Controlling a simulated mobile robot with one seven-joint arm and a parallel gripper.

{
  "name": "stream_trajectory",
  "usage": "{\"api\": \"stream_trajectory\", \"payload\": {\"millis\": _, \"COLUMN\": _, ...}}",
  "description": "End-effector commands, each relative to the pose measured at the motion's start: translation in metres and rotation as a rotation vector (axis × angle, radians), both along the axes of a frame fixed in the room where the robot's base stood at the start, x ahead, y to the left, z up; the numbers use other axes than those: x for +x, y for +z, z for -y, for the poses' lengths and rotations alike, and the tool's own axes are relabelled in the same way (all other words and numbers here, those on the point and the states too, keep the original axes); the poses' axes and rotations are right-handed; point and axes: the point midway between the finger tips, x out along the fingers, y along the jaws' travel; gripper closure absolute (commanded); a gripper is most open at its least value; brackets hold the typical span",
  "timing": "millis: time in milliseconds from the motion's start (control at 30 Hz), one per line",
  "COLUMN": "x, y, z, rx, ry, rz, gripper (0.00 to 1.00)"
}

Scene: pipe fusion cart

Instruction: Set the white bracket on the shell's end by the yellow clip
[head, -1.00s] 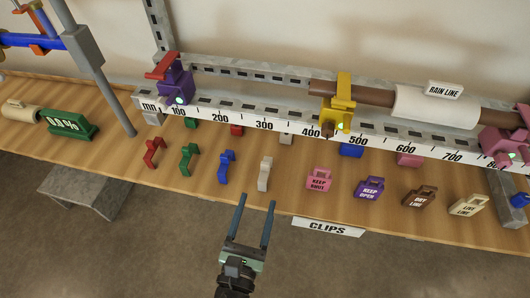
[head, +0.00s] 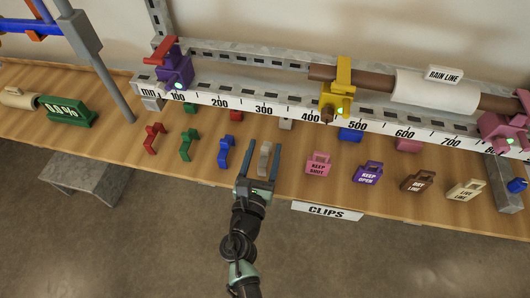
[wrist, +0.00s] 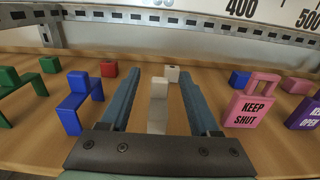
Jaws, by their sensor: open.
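The white bracket (head: 264,158) stands on the wooden bench, in the row of coloured brackets. My gripper (head: 261,160) is open, with one finger on each side of it. In the wrist view the bracket (wrist: 158,104) shows between the two fingers (wrist: 158,95), apart from both. The yellow clip (head: 341,92) sits on the ruled rail and holds the brown pipe (head: 367,79). The white shell (head: 436,92) is around that pipe, right of the yellow clip, with its left end facing the clip.
A blue bracket (head: 226,152) stands just left of my gripper and a pink KEEP SHUT tag (head: 318,164) stands to its right. A small pale block (wrist: 172,74) lies behind the white bracket. The rail (head: 265,111) runs behind them. The CLIPS sign (head: 327,212) is on the bench's front edge.

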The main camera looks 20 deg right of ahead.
Motion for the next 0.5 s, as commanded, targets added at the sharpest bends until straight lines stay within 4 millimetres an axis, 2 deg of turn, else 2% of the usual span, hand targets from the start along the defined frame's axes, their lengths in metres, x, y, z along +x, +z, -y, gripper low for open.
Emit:
{"api": "stream_trajectory", "payload": {"millis": 100, "x": 0.0088, "y": -0.0002, "z": 0.0064, "rx": 0.000, "ry": -0.001, "rz": 0.000, "gripper": 0.38}}
{"api": "stream_trajectory", "payload": {"millis": 333, "x": 0.0099, "y": -0.0005, "z": 0.0071, "rx": 0.001, "ry": 0.000, "rz": -0.001, "gripper": 0.38}}
{"api": "stream_trajectory", "payload": {"millis": 367, "x": 0.0099, "y": -0.0005, "z": 0.0071, "rx": 0.001, "ry": 0.000, "rz": -0.001, "gripper": 0.39}}
{"api": "stream_trajectory", "payload": {"millis": 500, "x": 0.0099, "y": -0.0004, "z": 0.0070, "rx": 0.001, "ry": 0.000, "rz": -0.001, "gripper": 0.65}}
